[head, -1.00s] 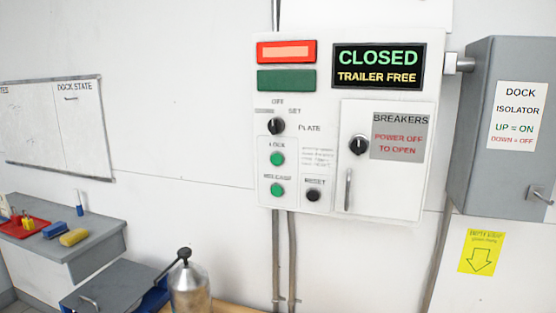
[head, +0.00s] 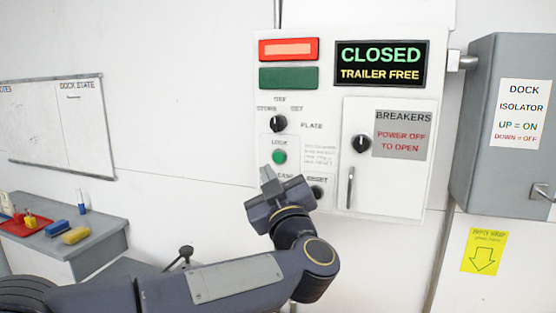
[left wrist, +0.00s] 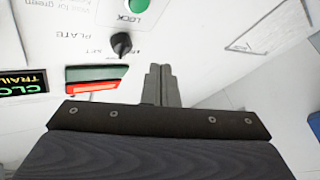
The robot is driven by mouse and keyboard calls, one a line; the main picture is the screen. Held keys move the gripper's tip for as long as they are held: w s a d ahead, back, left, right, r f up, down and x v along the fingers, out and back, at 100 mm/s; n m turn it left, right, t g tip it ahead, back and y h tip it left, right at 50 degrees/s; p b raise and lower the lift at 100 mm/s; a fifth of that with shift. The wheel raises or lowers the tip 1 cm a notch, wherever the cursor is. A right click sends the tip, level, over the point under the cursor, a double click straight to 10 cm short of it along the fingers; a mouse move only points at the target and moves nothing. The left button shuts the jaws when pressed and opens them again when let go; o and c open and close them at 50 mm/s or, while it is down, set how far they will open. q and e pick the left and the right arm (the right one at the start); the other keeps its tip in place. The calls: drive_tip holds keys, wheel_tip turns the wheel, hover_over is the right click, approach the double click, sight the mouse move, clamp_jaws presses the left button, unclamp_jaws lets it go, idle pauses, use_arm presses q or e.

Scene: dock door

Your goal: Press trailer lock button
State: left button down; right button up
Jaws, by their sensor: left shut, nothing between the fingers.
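The white control panel (head: 335,185) hangs on the wall and its display reads CLOSED, TRAILER FREE. The green LOCK button (head: 279,157) shows in the head view, and in the left wrist view (left wrist: 138,5) at the top edge, partly cut off. My left gripper (head: 267,176) is shut and empty, its fingertips just below and left of the LOCK button in the picture. I cannot tell whether it touches the panel. In the left wrist view the shut fingers (left wrist: 160,72) point toward the panel. My left gripper hides the RELEASE button. My right gripper is out of view.
A black PLATE selector knob (head: 278,123) sits above the LOCK button, and a black RESET button (head: 317,191) is at lower right. A breaker door (head: 385,190) and a grey isolator box (head: 480,150) stand to the right. A grey bench (head: 100,240) is at left.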

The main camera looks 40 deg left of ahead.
sight(278, 157)
use_arm(q)
drive_tip(key=shift+s+a+f+n+g+y, duration=0.1)
drive_tip(key=shift+s+a+n+g+y, duration=0.25)
drive_tip(key=shift+g, duration=0.25)
drive_tip(key=shift+s+a+f+n+g+y, duration=0.1)
drive_tip(key=shift+s+a+n+g+y, duration=0.15)
drive_tip(key=shift+n+g, duration=0.3)
drive_tip(key=shift+w+a+p, duration=0.4)
drive_tip(key=shift+w, duration=1)
drive_tip(key=shift+w+a+p, duration=0.35)
drive_tip(key=shift+w+a, duration=0.1)
drive_tip(key=shift+w, duration=1)
drive_tip(key=shift+w+a+p, duration=0.4)
drive_tip(key=shift+w, duration=1)
drive_tip(key=shift+w, duration=0.1)
drive_tip(key=shift+w+a, duration=0.15)
drive_tip(key=shift+w, duration=0.15)
drive_tip(key=shift+w+a+r, duration=0.1)
drive_tip(key=shift+w, duration=0.3)
drive_tip(key=shift+s, duration=0.1)
drive_tip(key=shift+s+d, duration=0.25)
drive_tip(key=shift+s, duration=0.45)
